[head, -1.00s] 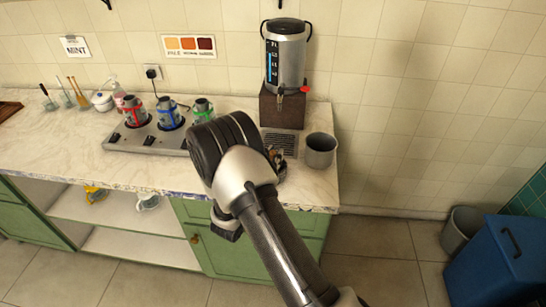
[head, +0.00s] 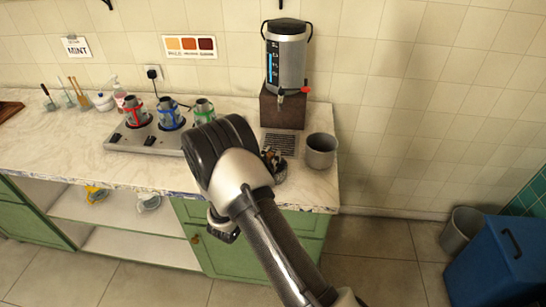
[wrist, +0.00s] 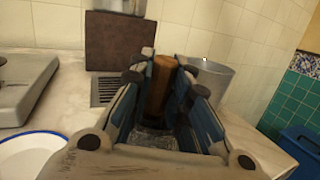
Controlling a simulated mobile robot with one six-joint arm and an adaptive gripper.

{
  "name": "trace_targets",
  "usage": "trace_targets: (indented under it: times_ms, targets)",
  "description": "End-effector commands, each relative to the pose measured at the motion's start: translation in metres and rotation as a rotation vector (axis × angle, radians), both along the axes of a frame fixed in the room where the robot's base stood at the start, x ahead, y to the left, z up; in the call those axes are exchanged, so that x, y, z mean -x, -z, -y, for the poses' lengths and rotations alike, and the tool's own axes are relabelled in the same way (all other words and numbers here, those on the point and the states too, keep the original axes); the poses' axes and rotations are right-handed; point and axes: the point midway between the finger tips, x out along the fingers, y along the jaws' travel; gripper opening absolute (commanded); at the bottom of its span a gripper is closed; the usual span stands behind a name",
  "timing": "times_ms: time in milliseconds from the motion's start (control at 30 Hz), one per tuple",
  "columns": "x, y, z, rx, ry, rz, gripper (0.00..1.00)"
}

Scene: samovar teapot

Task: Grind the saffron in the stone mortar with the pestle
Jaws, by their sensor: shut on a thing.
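My gripper (wrist: 163,78) is shut on the pestle (wrist: 160,86), a brown wooden rod standing roughly upright between the fingers in the wrist view. Below it, a grey speckled surface, apparently the stone mortar (wrist: 155,140), shows between the fingers; most of it is hidden. In the head view my arm covers part of this spot, and my gripper (head: 273,157) is only partly visible at the counter's front right. I cannot see any saffron, nor whether the pestle tip touches the mortar.
A grey metal bin-like pot (head: 320,151) stands close to the right of my gripper. The samovar (head: 286,60) on its brown block (head: 282,108) is behind. A hob (head: 150,140) with several pots is left. A white blue-rimmed dish (wrist: 30,155) lies front left in the wrist view.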

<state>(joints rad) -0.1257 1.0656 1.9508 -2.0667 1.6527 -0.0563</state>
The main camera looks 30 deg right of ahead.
Motion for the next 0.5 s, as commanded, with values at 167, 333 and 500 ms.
trace_targets:
  times_ms: [167, 333, 500]
  targets:
    - [0.003, 0.001, 0.003, -0.001, 0.001, -0.004, 0.00]
    - [0.009, 0.000, 0.011, 0.000, 0.002, -0.005, 0.00]
    - [0.011, 0.000, 0.016, -0.001, 0.001, -0.003, 0.00]
